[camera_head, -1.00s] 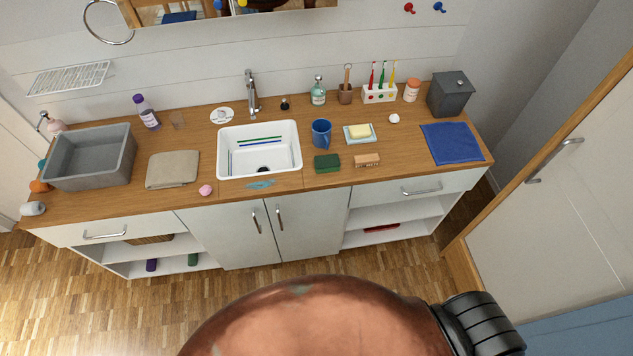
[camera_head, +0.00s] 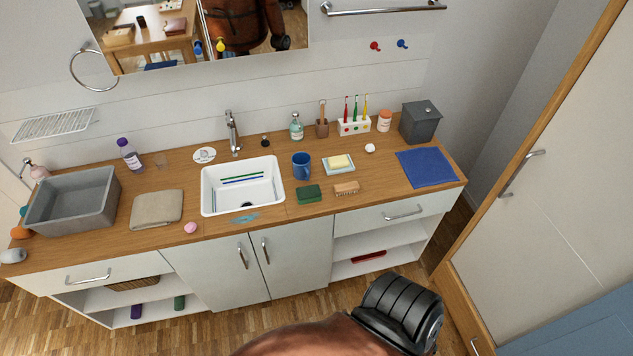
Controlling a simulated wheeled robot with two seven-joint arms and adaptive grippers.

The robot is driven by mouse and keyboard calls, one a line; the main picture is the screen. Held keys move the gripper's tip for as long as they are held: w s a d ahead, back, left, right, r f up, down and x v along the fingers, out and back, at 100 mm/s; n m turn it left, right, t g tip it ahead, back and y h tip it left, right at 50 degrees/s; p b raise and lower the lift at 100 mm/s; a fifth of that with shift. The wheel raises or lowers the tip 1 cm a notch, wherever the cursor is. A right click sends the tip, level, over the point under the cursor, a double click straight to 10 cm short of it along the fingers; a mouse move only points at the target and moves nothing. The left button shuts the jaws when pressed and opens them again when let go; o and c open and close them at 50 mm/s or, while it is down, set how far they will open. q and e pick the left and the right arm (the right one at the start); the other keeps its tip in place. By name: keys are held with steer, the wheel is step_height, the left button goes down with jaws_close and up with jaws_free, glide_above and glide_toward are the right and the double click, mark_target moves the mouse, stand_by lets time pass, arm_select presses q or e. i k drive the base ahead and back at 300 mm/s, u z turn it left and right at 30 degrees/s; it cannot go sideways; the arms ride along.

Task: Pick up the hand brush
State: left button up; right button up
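The hand brush (camera_head: 346,188), small with a wooden back and pale bristles, lies on the wooden counter (camera_head: 300,211) near its front edge. It is right of the green sponge (camera_head: 309,194) and in front of the soap dish (camera_head: 338,166) with yellow soap. A clear gap separates it from the sponge. Neither of my grippers shows over the counter or near the brush. Only a reddish-brown and black part of my own body shows at the bottom of the view.
A white sink (camera_head: 206,190) and blue mug (camera_head: 302,165) are to the brush's left. A toothbrush holder (camera_head: 354,127) and grey bin (camera_head: 420,121) stand behind. A blue cloth (camera_head: 427,168) lies to the right. A tall cabinet door (camera_head: 570,190) bounds the right side.

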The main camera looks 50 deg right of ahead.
mark_target(353, 187)
steer(key=u, duration=0.05)
steer(key=i, duration=0.85)
steer(key=z, duration=1.05)
steer(key=i, duration=0.75)
steer(key=z, duration=0.85)
